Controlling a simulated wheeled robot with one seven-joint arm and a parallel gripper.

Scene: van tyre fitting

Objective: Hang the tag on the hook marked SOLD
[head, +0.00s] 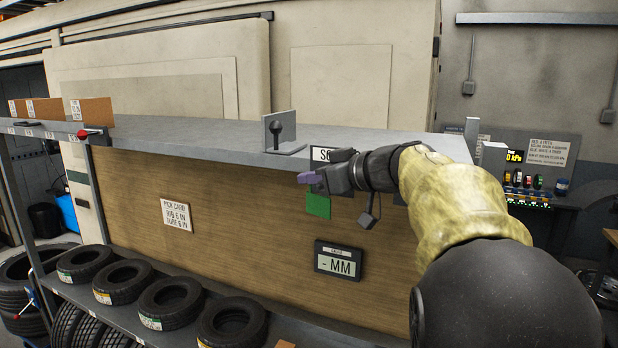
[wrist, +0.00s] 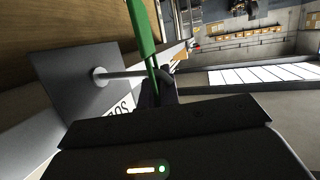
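The green tag (head: 318,206) hangs below my gripper (head: 318,180) in the head view, in front of the wood panel. In the wrist view the tag (wrist: 143,28) is seen nearly edge-on, its end between the dark fingers of my gripper (wrist: 157,90), which look shut on it. The hook is a pale metal peg (wrist: 125,75) on a dark plate (wrist: 72,82). Its outer end reaches the tag and fingers; I cannot tell whether it passes through the tag. A white label, partly hidden, reads "SO" beside the hook (head: 322,154).
A grey shelf (head: 215,135) runs above the wood panel, with a small upright bracket (head: 280,128) on top. A "- MM" display (head: 338,261) is below the tag. Several tyres (head: 172,302) line the lower rack. The panel's middle is clear.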

